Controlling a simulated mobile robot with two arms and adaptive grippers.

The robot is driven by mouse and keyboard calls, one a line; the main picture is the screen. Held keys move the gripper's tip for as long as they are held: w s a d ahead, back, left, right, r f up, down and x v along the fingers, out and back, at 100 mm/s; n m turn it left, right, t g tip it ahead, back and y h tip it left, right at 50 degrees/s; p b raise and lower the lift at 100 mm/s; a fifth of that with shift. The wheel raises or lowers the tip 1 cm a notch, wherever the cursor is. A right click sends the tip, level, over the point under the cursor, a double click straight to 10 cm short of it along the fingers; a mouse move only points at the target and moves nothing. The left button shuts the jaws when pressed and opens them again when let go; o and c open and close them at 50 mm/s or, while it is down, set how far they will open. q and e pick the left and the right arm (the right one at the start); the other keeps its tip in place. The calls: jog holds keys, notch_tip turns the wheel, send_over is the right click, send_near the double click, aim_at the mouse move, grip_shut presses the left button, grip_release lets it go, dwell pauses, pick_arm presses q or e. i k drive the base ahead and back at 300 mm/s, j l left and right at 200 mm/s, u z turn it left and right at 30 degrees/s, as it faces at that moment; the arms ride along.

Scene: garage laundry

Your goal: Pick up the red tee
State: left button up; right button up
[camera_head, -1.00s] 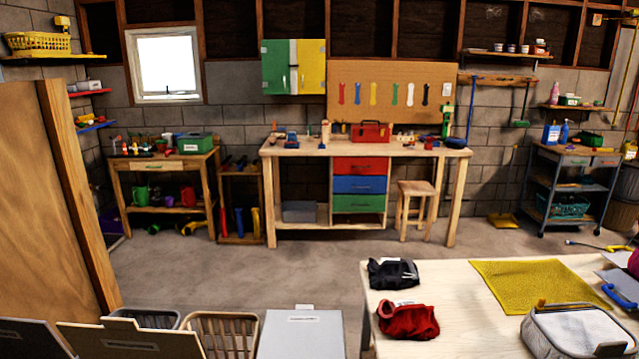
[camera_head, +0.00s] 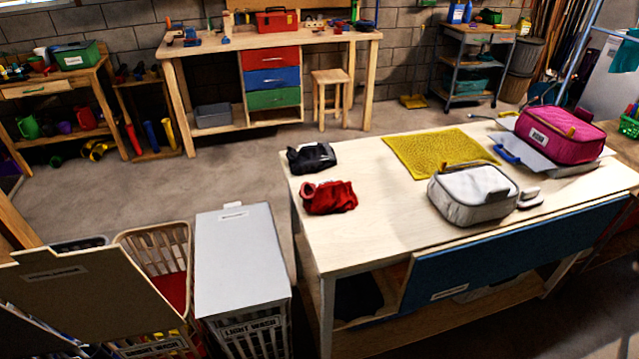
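The red tee (camera_head: 328,197) lies crumpled on the near left part of the light wooden table (camera_head: 360,240), close to its left edge. A dark crumpled cloth (camera_head: 311,157) lies just behind it, close by. Neither of my grippers shows in the head view.
A yellow mat (camera_head: 437,152), a grey-white case (camera_head: 472,193) and a magenta case (camera_head: 560,134) are farther right on the table. Left of the table stand a light-wash hamper (camera_head: 240,262) with a grey lid and a beige basket (camera_head: 160,250). Open floor lies behind.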

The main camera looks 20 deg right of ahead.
aim_at(329, 197)
jog(key=i+l+u, duration=0.25)
jog(key=l, duration=0.5)
jog(key=l+u, duration=0.3)
jog(key=l, duration=0.4)
jog(key=k, duration=0.05)
